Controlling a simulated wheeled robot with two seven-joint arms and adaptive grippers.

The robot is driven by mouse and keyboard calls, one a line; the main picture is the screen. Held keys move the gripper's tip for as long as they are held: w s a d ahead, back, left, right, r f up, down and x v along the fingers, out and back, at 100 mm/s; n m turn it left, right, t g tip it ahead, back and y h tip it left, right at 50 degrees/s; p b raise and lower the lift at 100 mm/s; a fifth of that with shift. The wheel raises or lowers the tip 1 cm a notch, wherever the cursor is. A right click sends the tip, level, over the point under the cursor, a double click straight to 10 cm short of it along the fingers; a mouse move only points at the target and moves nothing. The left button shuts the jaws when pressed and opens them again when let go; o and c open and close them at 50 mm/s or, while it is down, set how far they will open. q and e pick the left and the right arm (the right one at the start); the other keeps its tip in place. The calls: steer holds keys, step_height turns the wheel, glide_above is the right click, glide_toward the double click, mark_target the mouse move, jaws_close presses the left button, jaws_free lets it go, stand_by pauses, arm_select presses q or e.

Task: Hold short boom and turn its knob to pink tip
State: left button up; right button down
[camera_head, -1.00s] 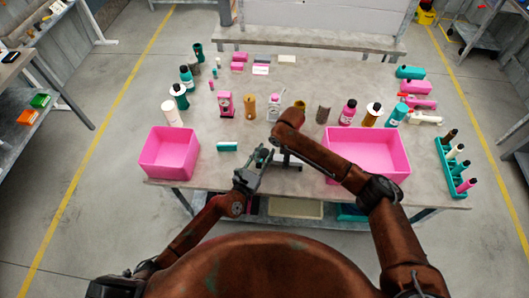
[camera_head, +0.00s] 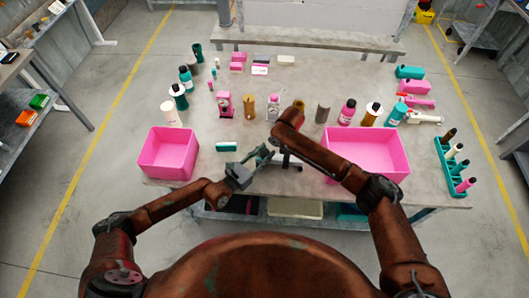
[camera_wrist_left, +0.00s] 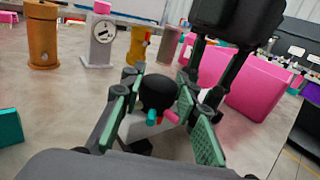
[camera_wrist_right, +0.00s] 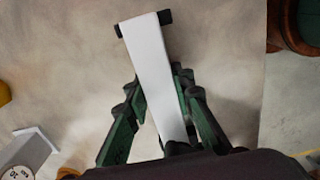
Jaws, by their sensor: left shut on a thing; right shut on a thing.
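The short boom is a pale grey bar (camera_wrist_right: 155,65) with a black crosspiece at its far end, in the right wrist view. My right gripper (camera_wrist_right: 160,85) is shut on the bar, with a finger on each side. In the left wrist view a round black knob (camera_wrist_left: 157,92) with a teal tip (camera_wrist_left: 151,118) and a pink tip (camera_wrist_left: 171,117) sits between the fingers of my left gripper (camera_wrist_left: 158,82), which is shut on it. In the head view my left gripper (camera_head: 262,156) meets the boom from the left; my right arm hides most of the boom and right gripper.
A pink bin (camera_head: 168,153) stands at the table's left front and a larger pink bin (camera_head: 366,153) at the right. A teal block (camera_head: 226,147) lies between the left bin and my left gripper. Bottles and cylinders stand in a row behind. The table's middle is mostly clear.

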arm_select(q)
steer(key=shift+d+r+m+g+h, duration=0.15)
steer(key=shift+m+g+h, duration=0.35)
steer(key=shift+h, duration=0.1)
arm_select(e)
steer(key=shift+s+a, duration=0.1)
steer(key=shift+a, duration=0.25)
arm_select(q)
steer(key=shift+m+g+h, duration=0.3)
steer(key=shift+h, duration=0.1)
steer(key=o, duration=0.8)
steer(key=shift+c, duration=0.2)
steer(key=o, duration=0.4)
steer(key=shift+a, duration=0.3)
arm_select(e)
steer(key=shift+d, duration=0.15)
